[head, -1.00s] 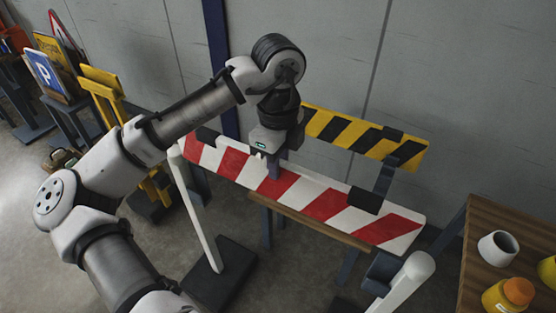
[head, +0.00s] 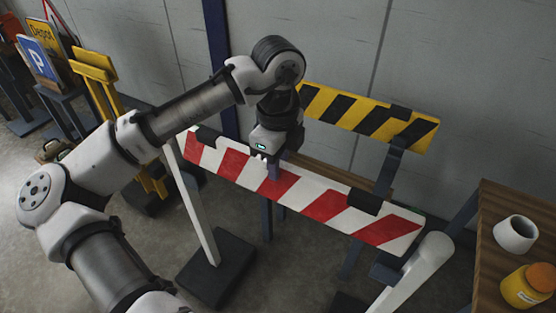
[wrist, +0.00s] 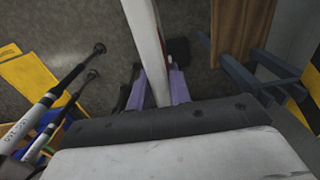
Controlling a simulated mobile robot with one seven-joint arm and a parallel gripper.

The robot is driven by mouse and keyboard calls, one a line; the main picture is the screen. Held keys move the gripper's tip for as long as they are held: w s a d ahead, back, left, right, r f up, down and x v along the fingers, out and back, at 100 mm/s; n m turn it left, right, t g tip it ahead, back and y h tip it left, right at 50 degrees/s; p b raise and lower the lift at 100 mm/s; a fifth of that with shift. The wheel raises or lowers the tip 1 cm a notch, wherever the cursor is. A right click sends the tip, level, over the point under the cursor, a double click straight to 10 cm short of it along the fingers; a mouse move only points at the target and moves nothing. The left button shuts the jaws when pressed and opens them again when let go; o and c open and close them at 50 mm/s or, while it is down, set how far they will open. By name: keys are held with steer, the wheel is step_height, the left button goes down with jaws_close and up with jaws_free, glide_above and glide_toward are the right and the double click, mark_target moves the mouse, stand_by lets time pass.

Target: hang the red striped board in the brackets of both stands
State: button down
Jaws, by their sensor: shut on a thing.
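The red and white striped board (head: 325,205) is held lengthwise, slanting down to the right in the head view. My gripper (head: 270,166) is shut on its upper edge, left of its middle. In the wrist view, the fingers (wrist: 154,92) straddle the board's edge (wrist: 147,40). The left stand (head: 202,215) has a white post and a dark base; its post passes below the board's left end, and its bracket is not clearly visible. The board appears apart from this bracket.
A yellow and black board (head: 365,115) is on a rack behind, by the wall. A wooden table (head: 488,235) with a white cup (head: 515,233) and a yellow jar (head: 527,288) is at right. Yellow trestles (head: 95,75) and signs stand at left.

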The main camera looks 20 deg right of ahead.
mark_target(278, 192)
steer(key=shift+f+b, duration=2.1)
steer(key=shift+f, duration=2.35)
steer(key=shift+f, duration=0.2)
steer(key=c, duration=1.2)
jaws_free()
steer(key=shift+r, duration=0.1)
step_height(278, 192, up, 14)
steer(key=shift+f+p, duration=0.15)
steer(key=shift+p, duration=0.95)
